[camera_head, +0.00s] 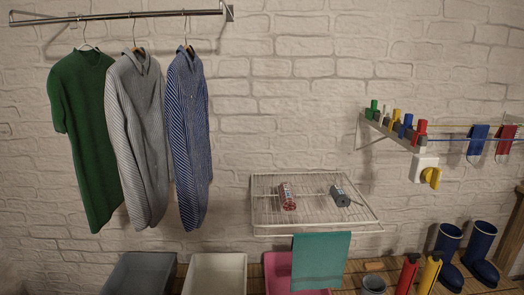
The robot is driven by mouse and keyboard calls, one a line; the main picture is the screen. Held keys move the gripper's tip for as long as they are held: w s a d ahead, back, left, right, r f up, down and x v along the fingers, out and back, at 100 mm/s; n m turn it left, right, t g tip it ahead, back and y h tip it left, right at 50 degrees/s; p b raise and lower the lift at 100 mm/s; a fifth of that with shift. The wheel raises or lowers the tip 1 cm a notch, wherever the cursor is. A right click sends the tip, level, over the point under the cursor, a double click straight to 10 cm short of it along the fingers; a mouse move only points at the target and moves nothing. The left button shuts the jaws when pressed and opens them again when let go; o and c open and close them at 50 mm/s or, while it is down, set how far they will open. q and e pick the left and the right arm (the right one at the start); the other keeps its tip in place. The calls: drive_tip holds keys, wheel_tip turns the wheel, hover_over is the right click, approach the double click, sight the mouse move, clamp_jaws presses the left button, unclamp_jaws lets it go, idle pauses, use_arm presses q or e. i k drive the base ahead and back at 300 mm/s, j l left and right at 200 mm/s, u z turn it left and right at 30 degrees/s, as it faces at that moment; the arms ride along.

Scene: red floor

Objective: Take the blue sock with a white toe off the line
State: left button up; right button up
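A blue sock-like cloth (478,140) hangs on the line (450,140) at the right side of the head view. I cannot make out a white toe on it at this size. A dark red cloth (506,139) hangs on the line just to its right. Neither of my grippers shows in this view.
A wire rack (266,222) holds rolled items. Three shirts hang at left. Tubs and blue boots (481,246) stand below.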

sight(479, 132)
drive_tip(key=z, duration=1.3)
drive_tip(key=i+l+u, duration=0.15)
drive_tip(key=l+u, duration=0.15)
drive_tip(key=u, duration=0.15)
drive_tip(key=i+l+u, duration=0.15)
drive_tip(key=l+u, duration=0.3)
drive_tip(key=j, duration=0.15)
